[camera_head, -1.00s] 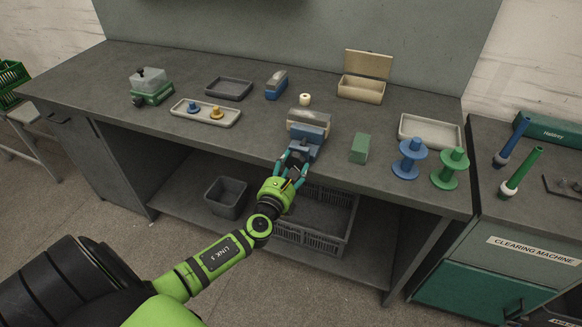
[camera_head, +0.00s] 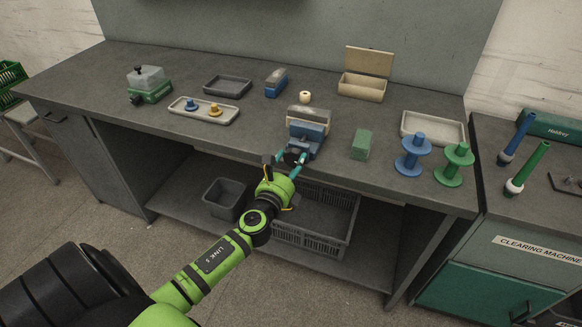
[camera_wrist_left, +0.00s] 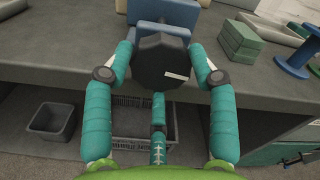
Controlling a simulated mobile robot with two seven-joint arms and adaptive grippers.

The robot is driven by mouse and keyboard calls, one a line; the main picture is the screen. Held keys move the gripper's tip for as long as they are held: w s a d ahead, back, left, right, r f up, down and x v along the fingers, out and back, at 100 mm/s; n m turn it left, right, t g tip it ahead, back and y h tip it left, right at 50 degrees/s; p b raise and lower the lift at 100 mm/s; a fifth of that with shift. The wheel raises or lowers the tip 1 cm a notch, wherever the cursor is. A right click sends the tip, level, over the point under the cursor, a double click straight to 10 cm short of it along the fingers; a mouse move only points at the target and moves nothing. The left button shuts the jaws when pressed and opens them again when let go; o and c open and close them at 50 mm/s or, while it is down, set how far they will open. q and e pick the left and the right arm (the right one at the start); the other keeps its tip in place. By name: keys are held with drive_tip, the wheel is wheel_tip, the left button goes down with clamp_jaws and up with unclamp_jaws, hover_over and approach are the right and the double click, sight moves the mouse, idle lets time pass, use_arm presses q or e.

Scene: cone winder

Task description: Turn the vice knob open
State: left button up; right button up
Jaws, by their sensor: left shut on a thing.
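The blue vice (camera_head: 306,136) stands at the front edge of the bench, with a grey block at its top. Its dark round knob (camera_wrist_left: 162,62) with a white mark faces me in the left wrist view. My left gripper (camera_head: 291,158) reaches up to the knob from the front. Its teal fingers lie on both sides of the knob in the left wrist view (camera_wrist_left: 162,58) and are shut on it. The knob is mostly hidden in the head view. My right gripper is not in view.
A green block (camera_head: 361,144) stands right of the vice, with a blue spool (camera_head: 413,160) and a green spool (camera_head: 454,165) beyond. A tray with small spools (camera_head: 204,111) lies to the left. A dark crate (camera_head: 314,222) and a bin (camera_head: 226,199) are on the shelf below.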

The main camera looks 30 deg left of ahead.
use_arm(q)
drive_tip(key=n, duration=0.2)
drive_tip(key=n+b, duration=0.1)
drive_tip(key=n, duration=0.1)
drive_tip(key=shift+w+a+r, duration=0.1)
drive_tip(key=shift+a+r, duration=0.2)
drive_tip(key=shift+r, duration=0.1)
drive_tip(key=n, duration=0.3)
drive_tip(key=shift+n, duration=0.3)
drive_tip(key=n, duration=0.3)
drive_tip(key=shift+f+n, duration=0.1)
drive_tip(key=shift+n, duration=0.2)
drive_tip(key=shift+c, duration=0.2)
drive_tip(key=shift+f+n, duration=0.15)
drive_tip(key=shift+n, duration=1.65)
drive_tip(key=shift+f, duration=0.1)
